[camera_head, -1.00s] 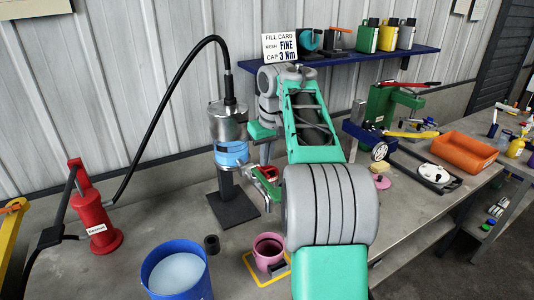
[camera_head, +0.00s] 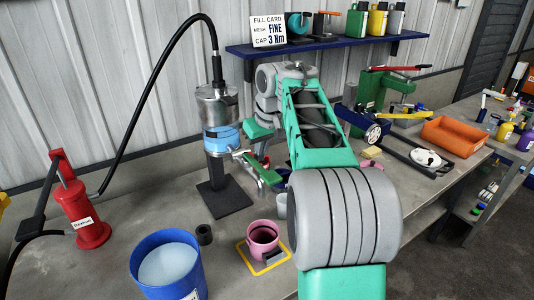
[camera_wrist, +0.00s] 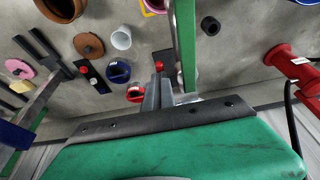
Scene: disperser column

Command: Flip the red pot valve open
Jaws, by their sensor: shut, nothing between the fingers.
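The steel pot (camera_head: 217,105) with a blue band stands on a dark post and base plate left of my arm in the head view. A green bar (camera_head: 262,168) slants down to the right from the fitting at its lower side; it also runs upward in the wrist view (camera_wrist: 187,45). My gripper (camera_wrist: 158,92) shows at the bottom middle of the wrist view, shut and empty. A small red piece (camera_wrist: 159,66) shows just past its fingertips, probably the valve handle; I cannot tell whether they touch. In the head view my arm and wrist crowd this spot.
A pink pot (camera_head: 263,236) stands in a yellow-outlined square. A blue bucket (camera_head: 168,265) stands in front. A red hand pump (camera_head: 80,210) is at left, and a black hose (camera_head: 140,105) arches to the pot's top. A blue shelf (camera_head: 320,44) is behind.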

